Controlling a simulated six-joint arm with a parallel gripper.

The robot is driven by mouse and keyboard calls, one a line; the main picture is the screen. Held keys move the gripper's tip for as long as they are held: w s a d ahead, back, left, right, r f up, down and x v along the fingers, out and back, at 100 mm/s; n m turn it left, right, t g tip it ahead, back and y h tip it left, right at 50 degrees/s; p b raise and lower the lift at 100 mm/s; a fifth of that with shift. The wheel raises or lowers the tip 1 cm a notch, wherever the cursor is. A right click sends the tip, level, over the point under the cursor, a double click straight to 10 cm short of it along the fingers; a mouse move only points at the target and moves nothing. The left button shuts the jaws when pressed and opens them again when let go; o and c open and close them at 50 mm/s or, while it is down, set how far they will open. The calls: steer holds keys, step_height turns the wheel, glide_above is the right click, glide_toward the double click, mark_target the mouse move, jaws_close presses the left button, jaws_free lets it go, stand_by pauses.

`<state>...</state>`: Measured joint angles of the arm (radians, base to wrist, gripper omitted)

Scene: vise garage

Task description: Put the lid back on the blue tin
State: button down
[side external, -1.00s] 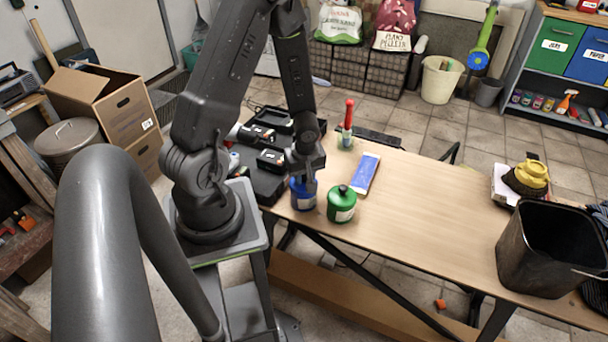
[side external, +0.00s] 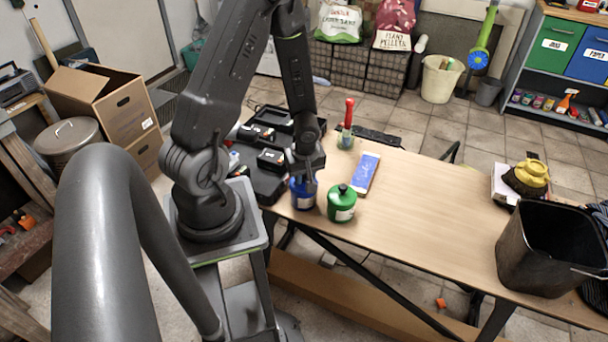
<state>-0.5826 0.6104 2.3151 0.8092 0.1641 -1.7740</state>
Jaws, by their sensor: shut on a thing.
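The blue tin (side external: 303,200) stands upright on the left part of the wooden table, near its front edge. My gripper (side external: 305,180) points down right over the top of the tin, with its fingers at the tin's upper part. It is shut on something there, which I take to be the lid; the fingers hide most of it. I cannot tell whether the lid sits fully down on the tin. A green tin (side external: 341,205) with a dark knob on top stands close to the right of the blue tin.
A blue and white flat box (side external: 366,174) lies behind the green tin. A red-handled tool in a small holder (side external: 347,130) stands at the back edge. A black bucket (side external: 545,250) and a yellow-topped item (side external: 528,177) are at the right. The middle of the table (side external: 440,210) is clear.

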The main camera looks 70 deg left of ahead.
stand_by(0.3)
steer(key=shift+c, duration=1.8)
jaws_free()
steer(key=shift+r, duration=3.5)
steer(key=shift+c, duration=0.2)
jaws_close()
